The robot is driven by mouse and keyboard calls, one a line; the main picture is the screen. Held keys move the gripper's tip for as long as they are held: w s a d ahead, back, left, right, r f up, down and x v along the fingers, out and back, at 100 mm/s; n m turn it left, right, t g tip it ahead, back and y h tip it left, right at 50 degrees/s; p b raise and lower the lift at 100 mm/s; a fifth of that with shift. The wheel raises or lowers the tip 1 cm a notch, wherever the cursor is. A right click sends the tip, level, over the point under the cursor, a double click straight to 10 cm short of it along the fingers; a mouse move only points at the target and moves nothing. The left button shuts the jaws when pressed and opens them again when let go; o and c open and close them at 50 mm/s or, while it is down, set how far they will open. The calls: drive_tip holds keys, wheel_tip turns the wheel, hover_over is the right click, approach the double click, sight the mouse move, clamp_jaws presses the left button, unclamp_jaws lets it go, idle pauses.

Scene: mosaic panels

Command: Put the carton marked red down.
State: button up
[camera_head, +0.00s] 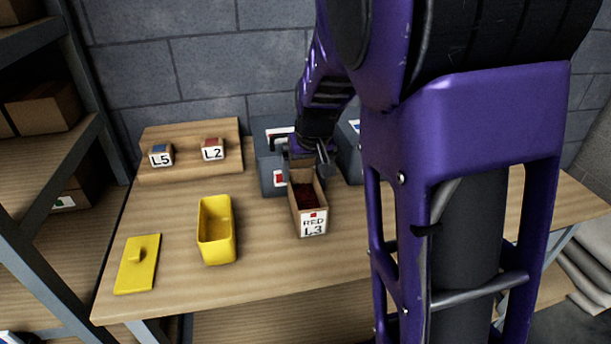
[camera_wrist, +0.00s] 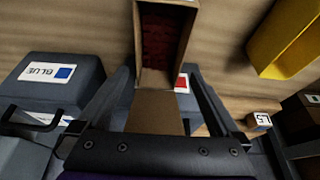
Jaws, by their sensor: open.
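The carton marked red (camera_head: 313,222), labelled RED L3, is a brown open-topped box with dark red contents. It looks upright on the wooden table (camera_head: 270,270), though its underside is hidden. It also shows at the top of the wrist view (camera_wrist: 193,40), with a brown flap toward me. My gripper (camera_head: 308,160) is at the carton's far end. In the wrist view, the fingers of my gripper (camera_wrist: 157,78) are spread, one on each side of the flap. I cannot tell whether either finger touches the carton.
A grey bin with a red label (camera_head: 268,170) stands just behind the carton; a grey BLUE bin (camera_wrist: 65,80) is beside it. A yellow tub (camera_head: 217,250) and yellow lid (camera_head: 137,270) lie left. Small boxes L5 (camera_head: 161,155) and L2 (camera_head: 213,149) sit on a wooden stand (camera_head: 190,172).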

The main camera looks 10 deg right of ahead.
drive_tip(key=p+v, duration=0.1)
drive_tip(key=v, duration=0.8)
